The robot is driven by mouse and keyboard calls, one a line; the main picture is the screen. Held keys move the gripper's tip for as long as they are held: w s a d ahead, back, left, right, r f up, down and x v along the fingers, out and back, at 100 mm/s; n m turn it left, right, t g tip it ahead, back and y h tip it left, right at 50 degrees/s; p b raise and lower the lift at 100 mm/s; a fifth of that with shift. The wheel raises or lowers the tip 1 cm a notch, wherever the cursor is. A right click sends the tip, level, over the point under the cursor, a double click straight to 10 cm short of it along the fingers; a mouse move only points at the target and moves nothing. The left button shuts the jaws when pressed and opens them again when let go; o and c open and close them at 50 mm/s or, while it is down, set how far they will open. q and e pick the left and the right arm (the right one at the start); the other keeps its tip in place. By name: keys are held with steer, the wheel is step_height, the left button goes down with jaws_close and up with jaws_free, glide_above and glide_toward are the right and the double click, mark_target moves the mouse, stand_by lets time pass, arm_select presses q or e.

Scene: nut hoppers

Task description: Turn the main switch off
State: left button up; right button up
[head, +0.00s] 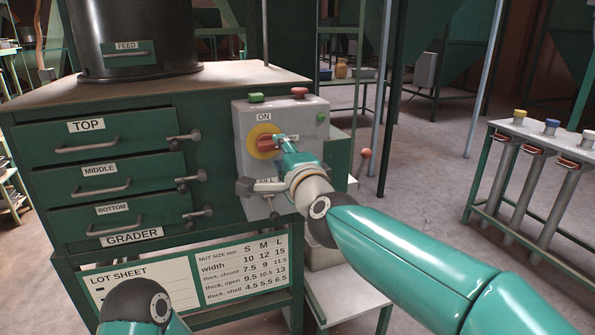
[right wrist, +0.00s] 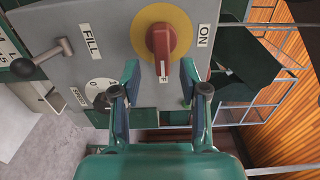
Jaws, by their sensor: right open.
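The main switch is a red knob on a yellow disc (head: 262,144) on the grey panel of the grader cabinet. In the right wrist view its red handle (right wrist: 162,45) points down, its white-marked tip over a mostly covered label ending in F. The ON label (right wrist: 204,35) lies to the side of the handle. My right gripper (head: 284,143) is at the switch, partly hiding the handle in the head view. In the right wrist view the right gripper (right wrist: 160,75) is open, its fingers on either side of the handle with gaps. My left gripper is out of view.
Green and red buttons (head: 299,92) sit on top of the panel box. A FILL lever (right wrist: 55,52) and a small dial (right wrist: 101,92) share the panel. Drawers with handles and latches (head: 188,179) are at left. A rack (head: 525,130) stands right, beyond open floor.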

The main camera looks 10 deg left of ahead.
steer(key=v, duration=0.8)
steer(key=shift+s+d, duration=0.15)
steer(key=shift+d, duration=0.1)
